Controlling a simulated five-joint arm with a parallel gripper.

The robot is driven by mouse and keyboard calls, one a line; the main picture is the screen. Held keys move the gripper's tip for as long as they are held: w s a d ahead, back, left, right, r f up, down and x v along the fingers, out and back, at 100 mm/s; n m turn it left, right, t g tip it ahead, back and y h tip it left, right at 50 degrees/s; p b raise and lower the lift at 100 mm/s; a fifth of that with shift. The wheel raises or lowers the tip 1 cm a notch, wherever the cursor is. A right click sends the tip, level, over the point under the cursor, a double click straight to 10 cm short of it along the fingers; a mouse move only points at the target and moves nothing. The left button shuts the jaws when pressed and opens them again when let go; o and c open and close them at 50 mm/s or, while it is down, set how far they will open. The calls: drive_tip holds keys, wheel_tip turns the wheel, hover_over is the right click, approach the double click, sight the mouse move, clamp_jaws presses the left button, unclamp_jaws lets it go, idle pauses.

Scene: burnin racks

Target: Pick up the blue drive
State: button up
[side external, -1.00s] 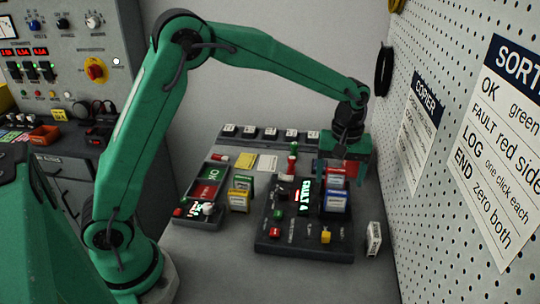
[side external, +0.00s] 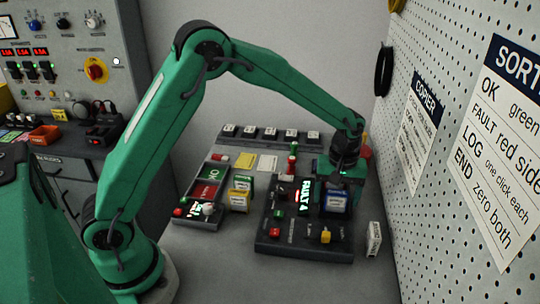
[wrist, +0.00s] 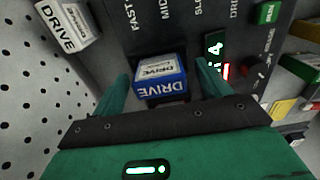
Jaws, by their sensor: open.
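The blue drive (side external: 335,203) with a white label stands upright in a slot at the right of the dark fault console (side external: 290,248). In the wrist view the blue drive (wrist: 160,86) shows its label and its DRIVE lettering, between my two fingers. My gripper (side external: 338,186) is low over the console at the blue drive, partly covering it in the side view. In the wrist view my gripper (wrist: 162,74) is open, with one finger on each side of the drive. A gap shows beside each finger, so it is not closed on the drive.
A white drive (side external: 374,239) stands on the table right of the console. A yellow drive (side external: 239,200) stands left of it, near the dark tray (side external: 197,224). The console carries a lit display (side external: 304,195) and several knobs. The pegboard wall (side external: 450,250) bounds the right.

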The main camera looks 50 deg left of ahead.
sight(338, 192)
drive_tip(key=shift+f, duration=0.45)
drive_tip(key=shift+c, duration=0.5)
drive_tip(key=c, duration=1.1)
drive_tip(key=shift+r, duration=0.15)
drive_tip(key=shift+r, duration=0.45)
wheel_tip(338, 192, up, 3)
drive_tip(key=shift+r, duration=0.15)
drive_tip(key=s+d+r, duration=0.6)
drive_tip(key=s+d, duration=0.2)
drive_tip(key=shift+d+r, duration=0.25)
